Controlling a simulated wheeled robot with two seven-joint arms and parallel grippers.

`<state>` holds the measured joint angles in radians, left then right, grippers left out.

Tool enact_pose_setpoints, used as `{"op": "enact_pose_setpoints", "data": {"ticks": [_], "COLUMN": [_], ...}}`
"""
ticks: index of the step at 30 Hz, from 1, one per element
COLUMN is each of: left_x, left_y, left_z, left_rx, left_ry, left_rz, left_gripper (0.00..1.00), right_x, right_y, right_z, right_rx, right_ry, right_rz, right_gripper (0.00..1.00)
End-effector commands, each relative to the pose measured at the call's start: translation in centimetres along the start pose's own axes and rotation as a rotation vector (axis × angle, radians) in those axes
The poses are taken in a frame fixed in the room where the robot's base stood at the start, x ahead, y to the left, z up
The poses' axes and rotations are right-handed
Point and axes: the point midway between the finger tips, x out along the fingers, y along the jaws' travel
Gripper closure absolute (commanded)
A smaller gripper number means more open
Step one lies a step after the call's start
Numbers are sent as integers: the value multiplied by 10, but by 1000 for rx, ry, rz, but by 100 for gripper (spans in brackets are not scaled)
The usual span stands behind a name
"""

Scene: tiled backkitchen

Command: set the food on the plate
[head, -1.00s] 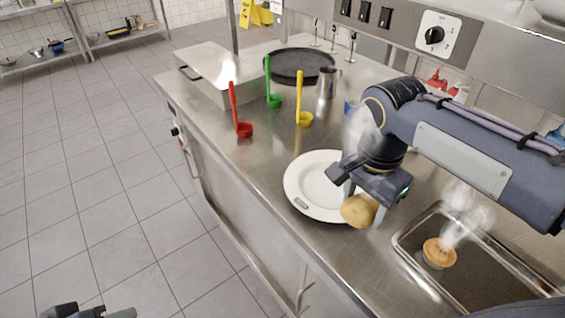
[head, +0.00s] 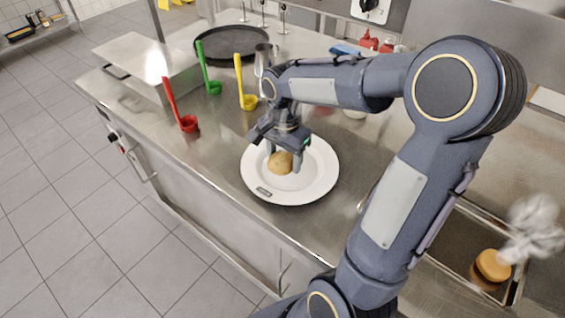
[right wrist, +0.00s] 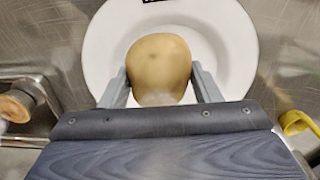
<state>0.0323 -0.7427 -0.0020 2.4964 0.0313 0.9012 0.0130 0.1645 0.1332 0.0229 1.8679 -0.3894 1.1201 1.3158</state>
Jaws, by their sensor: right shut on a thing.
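The food is a tan, potato-like piece (head: 280,163), which fills the middle of the right wrist view (right wrist: 160,65). My right gripper (head: 284,160) is shut on it, one finger on each side. The white plate (head: 305,188) lies on the steel counter, directly under the food; its rim also shows in the right wrist view (right wrist: 238,50). The food is over the plate's inner area, and I cannot tell whether it touches the plate. My left gripper is not in view.
A dark round pan (head: 230,42) and a metal pitcher (head: 265,58) are farther back.

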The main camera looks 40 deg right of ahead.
Motion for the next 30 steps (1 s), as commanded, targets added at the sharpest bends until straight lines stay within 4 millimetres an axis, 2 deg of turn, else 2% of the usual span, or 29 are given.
{"op": "enact_pose_setpoints", "data": {"ticks": [7, 13, 26, 27, 30], "left_x": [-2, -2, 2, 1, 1], "left_y": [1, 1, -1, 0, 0], "left_z": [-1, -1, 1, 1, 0], "left_rx": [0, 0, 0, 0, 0], "left_ry": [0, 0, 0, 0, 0], "left_rz": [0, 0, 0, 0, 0], "left_gripper": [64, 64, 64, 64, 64], "right_x": [19, 46, 54, 52, 52], "right_y": [-12, -12, -12, -12, -12], "right_z": [-10, -10, -10, -10, -10], "right_rx": [0, 1, 0, 0, 0], "right_ry": [0, -1, 1, 1, 1], "right_rz": [2, 2, -1, -1, -1], "right_gripper": [69, 69, 69, 39, 26]}}
